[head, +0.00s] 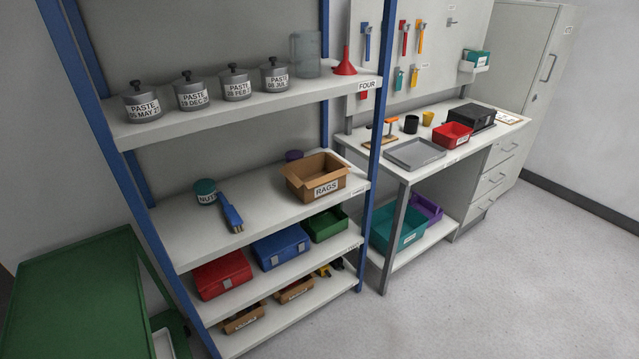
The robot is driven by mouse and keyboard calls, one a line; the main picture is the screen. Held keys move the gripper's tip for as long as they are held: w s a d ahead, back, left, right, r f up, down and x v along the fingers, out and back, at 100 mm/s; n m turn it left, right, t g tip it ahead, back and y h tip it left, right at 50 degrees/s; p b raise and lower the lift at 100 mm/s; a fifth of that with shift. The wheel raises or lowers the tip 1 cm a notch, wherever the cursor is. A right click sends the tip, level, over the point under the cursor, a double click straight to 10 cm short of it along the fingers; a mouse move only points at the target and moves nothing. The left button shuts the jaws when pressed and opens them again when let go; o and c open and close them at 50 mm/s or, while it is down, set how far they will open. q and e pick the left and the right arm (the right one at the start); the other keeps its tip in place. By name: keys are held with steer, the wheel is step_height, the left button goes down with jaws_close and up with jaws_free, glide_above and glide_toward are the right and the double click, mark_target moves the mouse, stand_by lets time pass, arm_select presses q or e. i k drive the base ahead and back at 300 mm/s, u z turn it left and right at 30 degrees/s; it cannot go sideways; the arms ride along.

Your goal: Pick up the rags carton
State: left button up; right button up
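The rags carton (316,179) is an open brown cardboard box with its flaps up and a white RAGS label on its front. It stands upright on the middle shelf (262,212) of the blue-framed rack, toward the right end. Its inside is mostly in shadow, and I cannot tell what it holds. Neither of my grippers shows in the head view.
A teal NUTS tin (205,191) and a blue-handled brush (232,216) lie left of the carton; a purple item (294,156) is behind it. A blue post (378,130) stands close on its right. A green cart (75,290) is at left.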

mark_target(313, 178)
steer(key=z, duration=0.7)
steer(key=i, duration=1.05)
steer(key=u, duration=0.35)
